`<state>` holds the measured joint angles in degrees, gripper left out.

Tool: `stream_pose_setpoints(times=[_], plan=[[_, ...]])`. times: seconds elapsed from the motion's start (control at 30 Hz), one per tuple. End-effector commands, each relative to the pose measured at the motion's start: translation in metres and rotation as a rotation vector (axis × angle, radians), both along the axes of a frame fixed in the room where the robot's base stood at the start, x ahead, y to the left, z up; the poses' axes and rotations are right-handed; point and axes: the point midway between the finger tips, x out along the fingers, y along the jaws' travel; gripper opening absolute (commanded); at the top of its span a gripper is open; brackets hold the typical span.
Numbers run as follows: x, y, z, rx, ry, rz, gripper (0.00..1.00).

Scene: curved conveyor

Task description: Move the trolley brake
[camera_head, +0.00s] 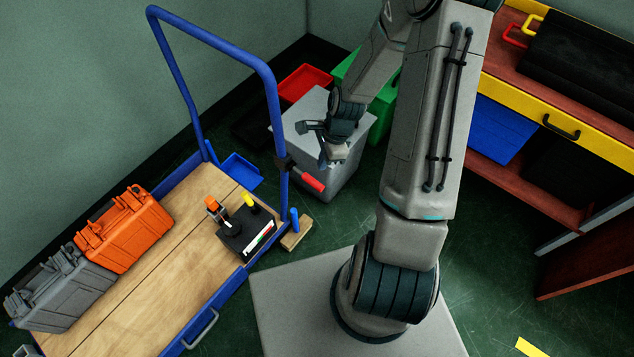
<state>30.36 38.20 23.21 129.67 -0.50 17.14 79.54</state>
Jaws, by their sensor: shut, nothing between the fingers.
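The blue-framed trolley (128,290) with a wooden deck stands at the left. A brake lever with a red grip (313,182) sticks out to the right from a black clamp on the trolley's blue handle post, pointing slightly down. My gripper (325,162) is shut and empty, above and behind the red grip in the picture. It appears apart from the lever, but the exact depth gap is hard to tell. The fingers are small and partly merge with the grey box behind them.
An orange case (127,232), a grey case (62,292) and a black device (243,238) with small levers sit on the deck. A grey box (350,178), red bin (303,82) and green bin (383,122) stand behind. A workbench (500,70) is at right.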

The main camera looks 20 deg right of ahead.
Motion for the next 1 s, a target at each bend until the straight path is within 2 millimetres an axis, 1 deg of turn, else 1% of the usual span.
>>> stream_pose_setpoints(times=[0.37,0.47,0.57,0.8,1.0], plan=[[0.0,0.0,-0.002,0.002,0.001,-0.009,0.0],[0.0,0.0,-0.006,0.002,0.002,-0.008,0.0],[0.0,0.002,-0.016,0.002,0.002,-0.007,0.0],[0.0,0.009,-0.047,0.002,0.002,-0.007,0.0],[0.0,0.014,-0.064,0.002,0.002,-0.007,0.0]])
